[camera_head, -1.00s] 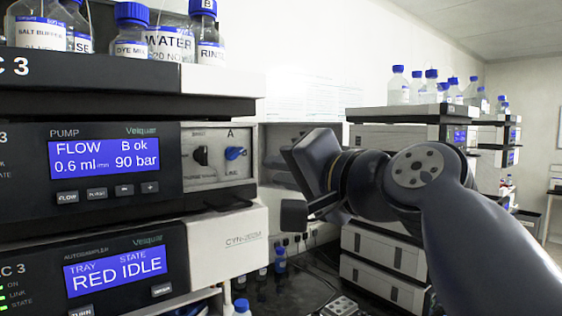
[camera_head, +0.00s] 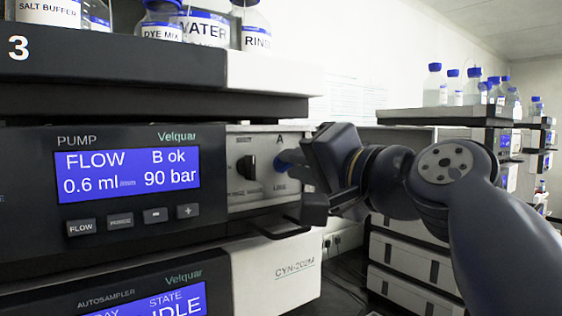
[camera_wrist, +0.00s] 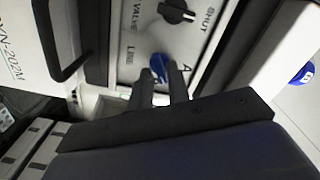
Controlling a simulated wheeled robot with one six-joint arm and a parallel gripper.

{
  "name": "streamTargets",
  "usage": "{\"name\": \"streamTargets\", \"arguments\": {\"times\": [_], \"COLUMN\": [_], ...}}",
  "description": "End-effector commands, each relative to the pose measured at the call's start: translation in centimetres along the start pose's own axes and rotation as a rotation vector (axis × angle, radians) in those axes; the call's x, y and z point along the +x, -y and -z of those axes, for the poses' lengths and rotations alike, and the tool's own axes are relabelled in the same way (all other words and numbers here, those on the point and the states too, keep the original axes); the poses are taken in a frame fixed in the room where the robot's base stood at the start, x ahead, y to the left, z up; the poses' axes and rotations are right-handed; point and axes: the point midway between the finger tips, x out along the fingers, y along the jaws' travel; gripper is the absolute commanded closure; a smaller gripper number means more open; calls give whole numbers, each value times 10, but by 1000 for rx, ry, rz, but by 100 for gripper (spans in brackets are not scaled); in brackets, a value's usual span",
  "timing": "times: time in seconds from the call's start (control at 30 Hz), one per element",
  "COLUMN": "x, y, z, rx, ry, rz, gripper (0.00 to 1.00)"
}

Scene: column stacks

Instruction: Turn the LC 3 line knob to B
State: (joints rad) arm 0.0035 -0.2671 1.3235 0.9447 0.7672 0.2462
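The LC 3 line knob is blue (camera_head: 286,159) and sits on the pale valve panel (camera_head: 262,196), below the letter A, partly hidden by my gripper in the head view. In the wrist view the blue knob (camera_wrist: 160,66) lies at the tips of my two fingers, with the marks LINE and A near it. My gripper (camera_wrist: 162,78) is open, its fingers apart on either side of the knob's near end; I cannot tell whether they touch it. In the head view my gripper (camera_head: 296,162) reaches the panel from the right.
A black valve knob (camera_head: 247,167) sits left of the line knob; it also shows in the wrist view (camera_wrist: 177,12). A dark handle (camera_head: 285,228) juts out below the panel. The pump display (camera_head: 127,174) reads FLOW 0.6, B ok, 90 bar. Bottles (camera_head: 205,28) stand on top.

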Motion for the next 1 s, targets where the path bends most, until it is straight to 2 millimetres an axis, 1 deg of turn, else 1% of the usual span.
{"name": "streamTargets", "arguments": {"times": [0.27, 0.47, 0.77, 1.0], "x": [0, 0, 0, 0], "y": [0, 0, 0, 0], "z": [0, 0, 0, 0], "rx": [0, 0, 5, 77], "ry": [0, 0, 0, 1], "rz": [0, 0, 0, 0], "gripper": [84, 100, 100, 100]}}
